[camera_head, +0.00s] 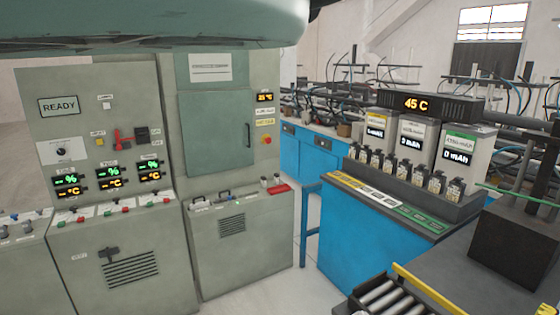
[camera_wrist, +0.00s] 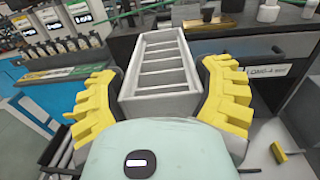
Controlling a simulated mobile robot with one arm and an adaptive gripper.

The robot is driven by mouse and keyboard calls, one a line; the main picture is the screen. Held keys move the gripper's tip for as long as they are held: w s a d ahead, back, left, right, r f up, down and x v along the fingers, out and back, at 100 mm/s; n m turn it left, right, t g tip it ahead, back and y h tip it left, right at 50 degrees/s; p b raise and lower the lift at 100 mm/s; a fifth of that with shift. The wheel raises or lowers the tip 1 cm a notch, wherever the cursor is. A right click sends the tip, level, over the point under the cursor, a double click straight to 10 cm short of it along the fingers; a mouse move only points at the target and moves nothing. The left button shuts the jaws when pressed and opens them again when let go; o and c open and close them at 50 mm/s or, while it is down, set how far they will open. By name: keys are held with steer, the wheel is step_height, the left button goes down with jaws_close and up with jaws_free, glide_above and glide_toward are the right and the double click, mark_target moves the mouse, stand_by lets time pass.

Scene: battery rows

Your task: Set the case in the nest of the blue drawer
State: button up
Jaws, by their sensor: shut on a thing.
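In the wrist view, my gripper (camera_wrist: 160,97) has yellow ribbed fingers on both sides of a light grey case (camera_wrist: 160,108). The gripper is shut on the case. The case is a long open box with several cross dividers, and it points away from me; no contents show in it. Its near end is partly hidden behind the pale green gripper body. What lies under the case is hidden. Neither my gripper nor the case shows in the head view. I cannot make out an open blue drawer or its nest in either view.
In the head view, a blue bench (camera_head: 365,235) carries a row of small jars and displays. A grey control panel (camera_head: 100,130) stands left. A roller tray (camera_head: 380,297) with a yellow bar lies low right. In the wrist view, a labelled dark front (camera_wrist: 262,70) is right of the case.

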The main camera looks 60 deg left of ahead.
steer(key=s+r+p, duration=0.2)
steer(key=r+p, duration=0.9)
steer(key=r, duration=0.1)
steer(key=s+r+p, duration=0.3)
steer(key=r+p, duration=0.9)
steer(key=shift+a, duration=0.15)
steer(key=shift+f, duration=0.1)
